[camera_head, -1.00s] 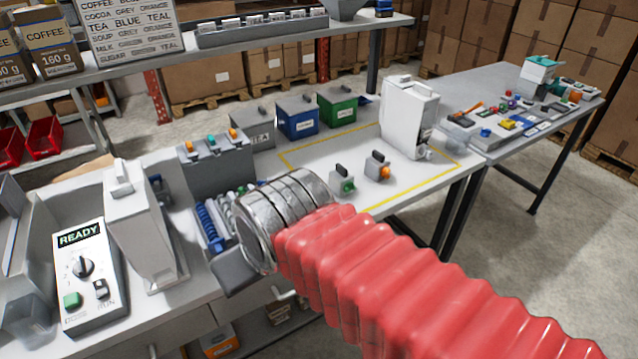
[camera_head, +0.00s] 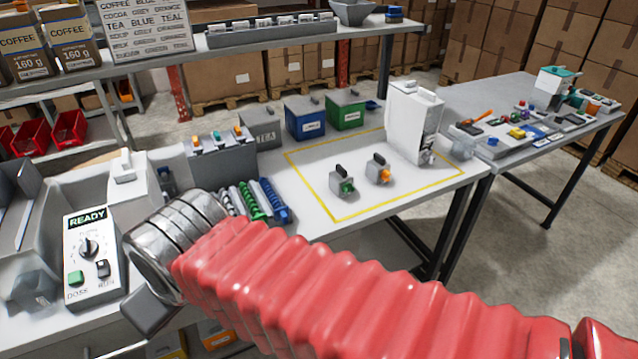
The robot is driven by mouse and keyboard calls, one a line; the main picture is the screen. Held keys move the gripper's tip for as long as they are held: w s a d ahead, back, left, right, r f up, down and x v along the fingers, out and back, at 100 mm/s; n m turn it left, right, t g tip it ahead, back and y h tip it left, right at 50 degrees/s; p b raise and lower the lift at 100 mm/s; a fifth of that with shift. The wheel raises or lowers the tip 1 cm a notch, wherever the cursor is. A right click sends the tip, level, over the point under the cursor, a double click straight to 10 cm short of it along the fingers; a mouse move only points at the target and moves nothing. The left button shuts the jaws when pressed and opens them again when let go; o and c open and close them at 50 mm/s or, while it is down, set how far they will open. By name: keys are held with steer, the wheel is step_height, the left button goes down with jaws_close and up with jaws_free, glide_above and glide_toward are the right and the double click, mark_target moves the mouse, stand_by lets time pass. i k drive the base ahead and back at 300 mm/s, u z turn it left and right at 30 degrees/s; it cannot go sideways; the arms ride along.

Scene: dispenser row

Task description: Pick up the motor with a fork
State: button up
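Two small grey motor-like units with dark top handles stand inside the yellow outline on the worktable. One has a green end piece (camera_head: 341,184), the other an orange end piece (camera_head: 378,171). At this size I cannot tell which end piece is a fork. My arm's red bellows crosses the foreground to a ribbed metal wrist. My gripper (camera_head: 150,311) shows only as a dark grey block at lower left, in front of the worktable, well left of both units. Its fingertips cannot be made out, so I cannot tell whether it is open or holds anything.
Blue, green and white coils (camera_head: 255,200) lie between my wrist and the yellow outline. A white dispenser (camera_head: 414,118) stands at the outline's right. Grey, blue and green bins (camera_head: 304,117) stand behind. The READY control box (camera_head: 92,250) is at left. The outlined area is mostly clear.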

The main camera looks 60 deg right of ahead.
mark_target(338, 177)
steer(key=u, duration=1.6)
steer(key=k, duration=1.65)
steer(key=z, duration=1.35)
